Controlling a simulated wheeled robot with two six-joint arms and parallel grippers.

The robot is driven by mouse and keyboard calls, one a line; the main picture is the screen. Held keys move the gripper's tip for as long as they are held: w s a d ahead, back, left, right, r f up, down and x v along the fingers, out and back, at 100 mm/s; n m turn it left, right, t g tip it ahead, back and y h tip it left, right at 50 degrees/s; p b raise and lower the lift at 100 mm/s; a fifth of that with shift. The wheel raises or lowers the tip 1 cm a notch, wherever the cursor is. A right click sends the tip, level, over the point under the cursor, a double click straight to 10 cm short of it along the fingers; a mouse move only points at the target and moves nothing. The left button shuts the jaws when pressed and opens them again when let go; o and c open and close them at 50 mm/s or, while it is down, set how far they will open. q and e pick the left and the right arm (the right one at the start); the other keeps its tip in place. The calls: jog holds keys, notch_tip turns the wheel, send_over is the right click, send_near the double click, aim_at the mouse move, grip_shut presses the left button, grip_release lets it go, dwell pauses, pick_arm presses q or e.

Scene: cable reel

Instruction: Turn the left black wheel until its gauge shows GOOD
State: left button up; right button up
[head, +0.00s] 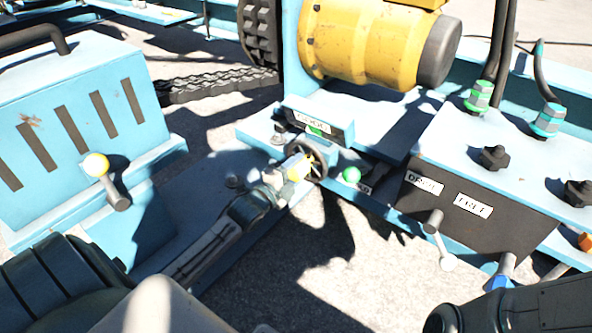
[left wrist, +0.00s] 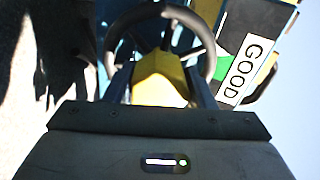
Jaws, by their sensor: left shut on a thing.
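The black wheel (head: 327,172) stands on the blue frame in the middle of the head view. Its ring and spokes also show in the left wrist view (left wrist: 209,45). My left gripper (head: 300,170) reaches it from the lower left and is shut on the wheel, with a yellow part between the fingers. The fingers hide part of the wheel. The gauge (head: 318,121) sits just behind the wheel. In the left wrist view the gauge (left wrist: 247,65) shows a white GOOD label beside a green patch and a dark area. I cannot make out a pointer. My right gripper is not in view.
A dark box with a label reading FREE (head: 474,205) and levers stands at the right. A yellow drum (head: 365,45) is behind.

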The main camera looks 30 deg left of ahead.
pick_arm(q)
jog(key=o, duration=1.4)
jog(key=shift+c, duration=0.2)
jog(key=shift+s, duration=0.1)
